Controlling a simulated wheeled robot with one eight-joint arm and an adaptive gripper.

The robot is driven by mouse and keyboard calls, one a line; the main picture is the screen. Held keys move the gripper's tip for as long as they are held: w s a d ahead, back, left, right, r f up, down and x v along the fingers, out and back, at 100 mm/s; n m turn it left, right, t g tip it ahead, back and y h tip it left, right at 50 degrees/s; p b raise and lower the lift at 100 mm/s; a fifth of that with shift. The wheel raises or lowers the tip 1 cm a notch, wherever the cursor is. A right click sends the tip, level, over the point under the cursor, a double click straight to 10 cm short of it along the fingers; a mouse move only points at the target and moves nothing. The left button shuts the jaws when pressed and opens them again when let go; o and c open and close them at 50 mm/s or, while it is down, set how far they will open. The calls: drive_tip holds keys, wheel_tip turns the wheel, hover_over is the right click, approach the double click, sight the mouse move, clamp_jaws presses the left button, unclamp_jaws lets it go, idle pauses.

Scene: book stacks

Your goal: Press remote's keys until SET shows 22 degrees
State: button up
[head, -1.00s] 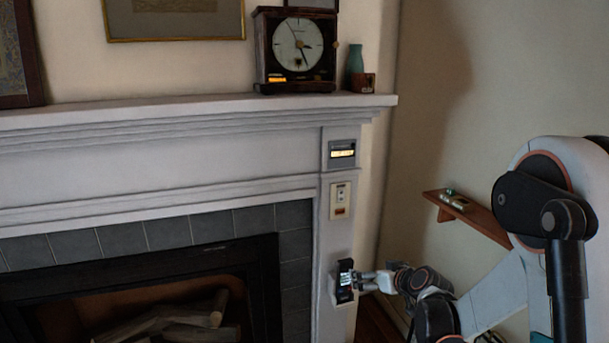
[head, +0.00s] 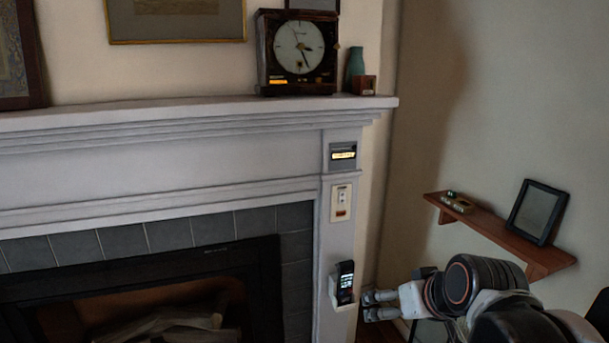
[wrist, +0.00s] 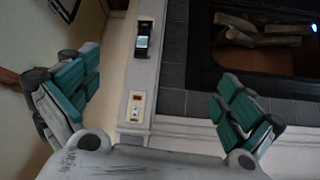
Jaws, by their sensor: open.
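The remote (head: 345,283) is a dark handset with a lit screen, sitting upright in a white holder low on the fireplace's right pilaster. It also shows in the wrist view (wrist: 142,42), upper middle, ahead of the fingers. My gripper (head: 370,305) is just right of and slightly below the remote in the head view, apart from it. In the wrist view my gripper (wrist: 160,95) is open and empty, its teal pads wide apart. A display panel (head: 343,155) with a lit yellow strip is higher on the pilaster; its digits are too small to read.
A white switch plate (head: 341,202) sits between the display and the remote. The mantel (head: 200,112) holds a clock (head: 298,48) and a teal vase (head: 355,65). A wooden shelf (head: 490,228) with a dark frame (head: 538,211) is on the right wall. The fireplace opening (head: 130,300) is left.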

drive_tip(key=s+d+f+m+g+h, duration=0.1)
drive_tip(key=s, duration=1.1)
drive_tip(key=shift+d+h, duration=0.3)
drive_tip(key=shift+d, duration=0.05)
drive_tip(key=shift+f, duration=0.1)
clamp_jaws()
idle(0.5)
